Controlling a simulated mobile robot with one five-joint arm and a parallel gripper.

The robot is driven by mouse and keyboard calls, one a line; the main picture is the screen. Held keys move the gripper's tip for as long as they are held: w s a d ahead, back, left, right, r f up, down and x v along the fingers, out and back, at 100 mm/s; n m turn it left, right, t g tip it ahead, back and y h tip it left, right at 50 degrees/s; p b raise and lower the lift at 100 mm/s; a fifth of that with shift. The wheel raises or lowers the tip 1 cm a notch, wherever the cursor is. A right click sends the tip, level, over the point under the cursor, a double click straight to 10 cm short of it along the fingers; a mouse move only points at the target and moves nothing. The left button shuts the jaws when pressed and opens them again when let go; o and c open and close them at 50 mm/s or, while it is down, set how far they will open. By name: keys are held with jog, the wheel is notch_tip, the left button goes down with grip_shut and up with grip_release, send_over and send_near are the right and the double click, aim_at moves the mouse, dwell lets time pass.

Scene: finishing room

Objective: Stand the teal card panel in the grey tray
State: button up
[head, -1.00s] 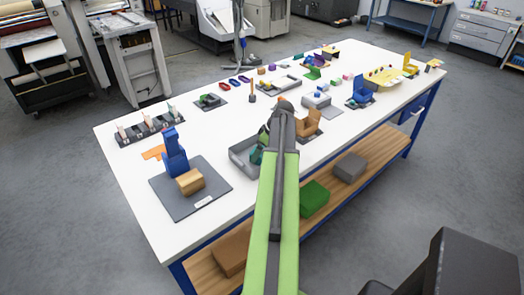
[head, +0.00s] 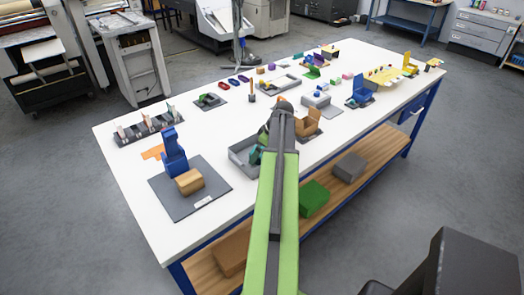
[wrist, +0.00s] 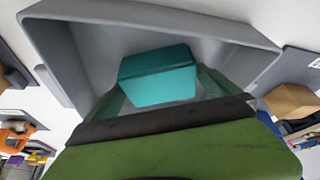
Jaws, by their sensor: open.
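The grey tray (head: 241,160) stands on the white table, left of my arm in the head view. In the wrist view the tray (wrist: 66,52) surrounds the teal card panel (wrist: 158,86), which is inside it, close to its floor. A bit of teal also shows in the tray in the head view (head: 256,155). My gripper (wrist: 160,98) is open, with its fingers at either side of the panel. The panel's lower part is hidden by my gripper, and I cannot tell whether it stands free. In the head view my arm hides most of the gripper.
A dark mat (head: 205,208) with a blue stand (head: 174,158) and a cardboard-brown block (head: 189,182) lies left of the tray. A brown holder (head: 308,124) is close to the right of my arm. Bare white table (head: 200,130) lies behind the tray.

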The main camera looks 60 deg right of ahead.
jog(key=p+v, duration=1.1)
jog(key=v, duration=0.1)
jog(key=shift+r, duration=0.45)
jog(key=shift+w, duration=0.1)
jog(key=shift+g+y, duration=0.4)
jog(key=shift+g, duration=0.1)
jog(key=w+a, duration=0.6)
jog(key=a, duration=0.1)
jog(key=w+a, duration=0.3)
jog(key=shift+a+f, duration=0.2)
jog(key=shift+f, duration=0.1)
jog(key=shift+g, duration=0.7)
jog(key=w+a, duration=0.2)
jog(key=a, duration=0.2)
jog(key=w+a, duration=0.3)
jog(key=a, duration=0.2)
jog(key=w+a, duration=0.3)
jog(key=a, duration=0.2)
jog(key=shift+w+a+f, duration=0.1)
jog(key=shift+a+f, duration=0.15)
jog(key=shift+f, duration=0.1)
jog(key=w+a+g+h, duration=0.1)
jog(key=w+a+g, duration=0.1)
jog(key=a, duration=3.1)
jog(key=shift+a+f+m, duration=0.3)
jog(key=shift+a+m, duration=0.05)
jog(key=shift+m, duration=0.05)
